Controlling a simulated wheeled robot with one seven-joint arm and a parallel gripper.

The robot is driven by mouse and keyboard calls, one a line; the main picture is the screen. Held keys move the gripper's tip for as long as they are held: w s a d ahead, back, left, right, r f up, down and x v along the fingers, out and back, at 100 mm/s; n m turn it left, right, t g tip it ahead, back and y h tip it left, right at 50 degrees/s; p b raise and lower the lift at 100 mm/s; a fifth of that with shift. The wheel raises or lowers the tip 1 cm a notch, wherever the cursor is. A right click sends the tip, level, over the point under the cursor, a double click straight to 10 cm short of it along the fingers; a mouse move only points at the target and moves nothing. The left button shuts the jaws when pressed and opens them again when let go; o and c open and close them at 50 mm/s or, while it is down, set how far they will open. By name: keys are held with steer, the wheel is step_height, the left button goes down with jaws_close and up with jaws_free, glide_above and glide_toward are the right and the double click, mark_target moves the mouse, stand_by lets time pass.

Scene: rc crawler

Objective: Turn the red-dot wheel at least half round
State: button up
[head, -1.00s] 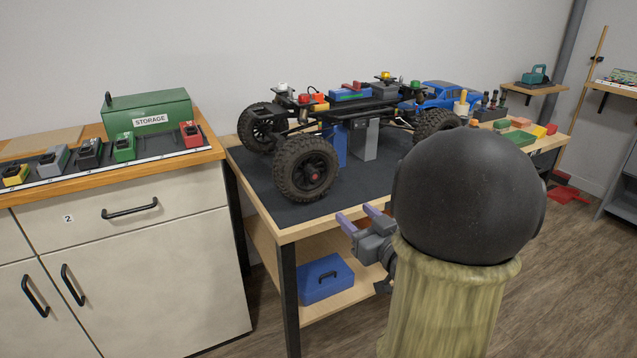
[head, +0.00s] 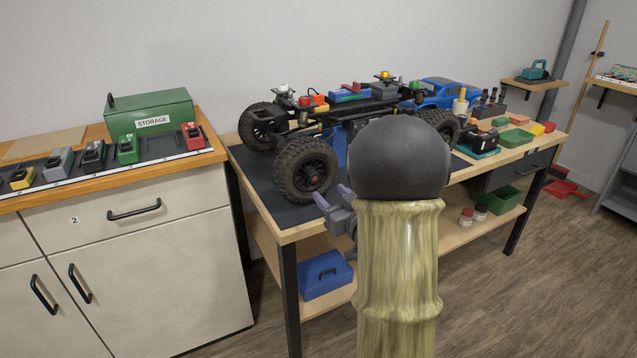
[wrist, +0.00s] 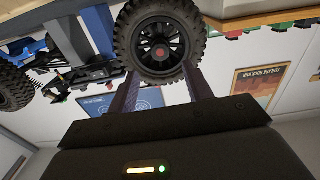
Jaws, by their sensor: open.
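The red-dot wheel (head: 306,170) is a black knobbly tyre with a red hub centre at the near left corner of the crawler (head: 345,112). In the wrist view the wheel (wrist: 158,45) shows at the top centre, its red dot at the middle. My gripper (head: 332,196) is open and empty, with purple fingers spread, just in front of and slightly below the wheel in the head view. In the wrist view my gripper's fingers (wrist: 158,80) point toward the wheel's lower edge on either side. Whether they touch the tyre I cannot tell.
The crawler stands on a dark mat (head: 262,182) on the workbench, held up on a stand. A blue box (head: 325,275) lies on the lower shelf. A cabinet (head: 150,255) with a green storage box (head: 151,116) is at left. My arm hides part of the bench.

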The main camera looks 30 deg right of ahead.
mark_target(315, 179)
steer(key=w, duration=0.7)
steer(key=shift+w+a, duration=0.1)
steer(key=shift+a, duration=0.05)
jaws_close()
